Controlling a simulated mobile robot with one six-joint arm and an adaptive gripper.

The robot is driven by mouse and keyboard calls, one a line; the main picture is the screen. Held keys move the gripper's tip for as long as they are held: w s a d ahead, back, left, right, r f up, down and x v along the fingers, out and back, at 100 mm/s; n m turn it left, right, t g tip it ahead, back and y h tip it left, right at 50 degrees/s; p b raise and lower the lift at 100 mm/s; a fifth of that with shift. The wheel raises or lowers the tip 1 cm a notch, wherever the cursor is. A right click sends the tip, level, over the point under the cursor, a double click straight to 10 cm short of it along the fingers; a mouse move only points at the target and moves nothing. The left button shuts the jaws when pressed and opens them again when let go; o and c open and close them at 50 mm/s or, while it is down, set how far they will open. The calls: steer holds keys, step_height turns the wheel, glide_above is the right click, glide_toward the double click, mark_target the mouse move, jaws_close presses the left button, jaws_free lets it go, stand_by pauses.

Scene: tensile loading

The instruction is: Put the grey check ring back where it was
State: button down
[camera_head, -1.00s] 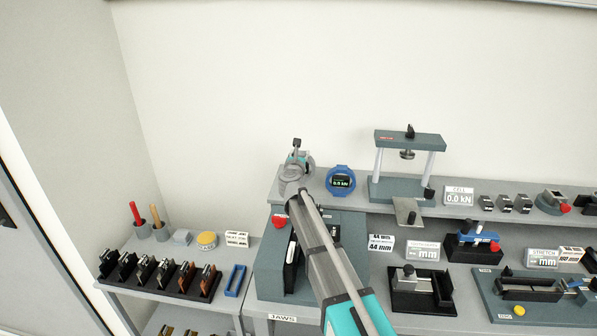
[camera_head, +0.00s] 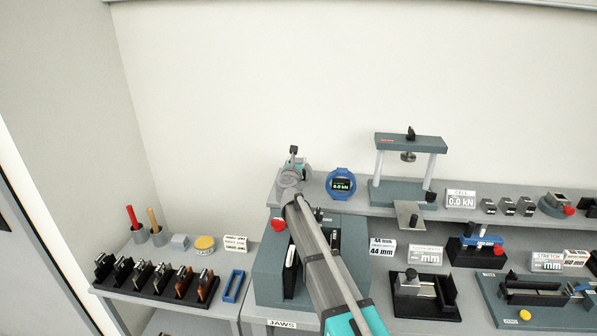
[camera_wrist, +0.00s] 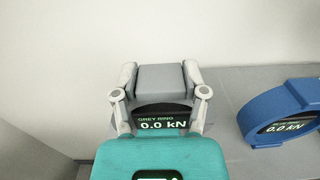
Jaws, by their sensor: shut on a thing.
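The grey check ring (camera_wrist: 160,79) shows in the wrist view between both fingers of my gripper (camera_wrist: 159,95). Its display reads "GREY RING 0.0 kN". My gripper is shut on it, one finger on each side of its block-like top. In the head view my gripper (camera_head: 292,166) is at the left end of the raised back shelf (camera_head: 262,199). The ring is mostly hidden there by my gripper and arm. I cannot tell whether its base touches the shelf.
A blue ring (camera_head: 341,184) stands just right of my gripper; it also shows in the wrist view (camera_wrist: 283,112). A press frame (camera_head: 408,143) stands further right. The jaws fixture (camera_head: 268,265) is below my arm. The wall is behind the shelf.

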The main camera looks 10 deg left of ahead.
steer(key=shift+f+b, duration=1)
steer(key=shift+f, duration=0.3)
steer(key=shift+c, duration=0.6)
jaws_free()
steer(key=shift+s, duration=0.1)
steer(key=shift+s+r, duration=0.1)
steer(key=shift+s, duration=0.05)
steer(key=s, duration=1.1)
steer(key=shift+s+a, duration=0.3)
steer(key=shift+s, duration=0.05)
